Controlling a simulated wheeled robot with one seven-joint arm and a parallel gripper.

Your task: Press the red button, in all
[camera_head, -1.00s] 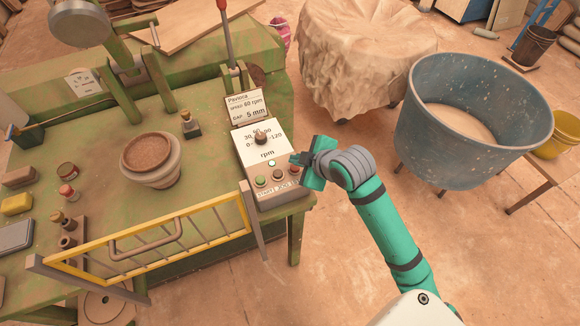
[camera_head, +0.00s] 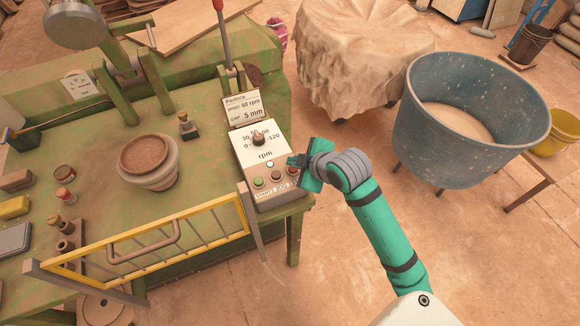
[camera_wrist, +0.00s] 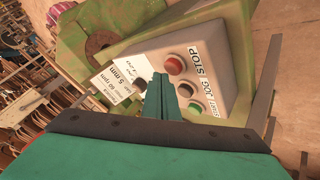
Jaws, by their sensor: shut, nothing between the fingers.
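The red button (camera_wrist: 174,65) sits on the sloped control box (camera_head: 262,150), beside the word STOP in the wrist view. In the head view the red button (camera_head: 292,171) shows at the right end of the button row, close below my fingertips. My gripper (camera_head: 291,160) is shut and empty over the right edge of the box. In the wrist view its fingertips (camera_wrist: 160,83) appear beside the buttons, toward the dial side. I cannot tell the exact gap to the red button.
The dial (camera_head: 258,139) and a sign plate (camera_head: 243,108) stand behind the buttons. A yellow guard frame (camera_head: 150,240) is left of the box. A large blue tub (camera_head: 470,125) and a cloth-covered round stand (camera_head: 365,55) are to the right.

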